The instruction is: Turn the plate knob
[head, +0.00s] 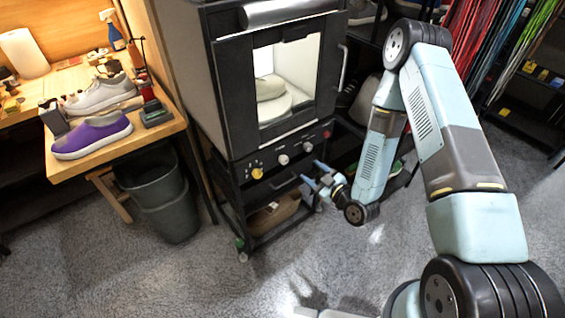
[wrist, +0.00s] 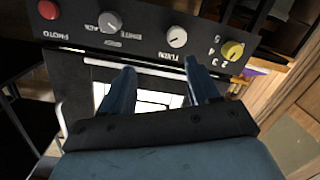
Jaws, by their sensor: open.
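The black cabinet (head: 225,80) has a control panel below its window, with a yellow knob (head: 257,173), a white knob (head: 283,159) and a third, greyish knob (head: 308,147). In the wrist view the yellow knob (wrist: 232,50) has numbers beside it, and the white knob (wrist: 176,37) is in the middle. I cannot clearly read which label says plate. A pale shoe rests on a round white plate (head: 274,106) behind the window. My gripper (head: 314,172) is open and empty in front of the panel's lower right. In the wrist view its fingers (wrist: 158,68) are apart from the knobs.
A red button (head: 327,134) sits at the panel's right end. A vertical door handle (head: 342,68) is at the cabinet's right side. A workbench (head: 150,133) with a purple shoe (head: 92,136) and a bin (head: 158,195) stand at left.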

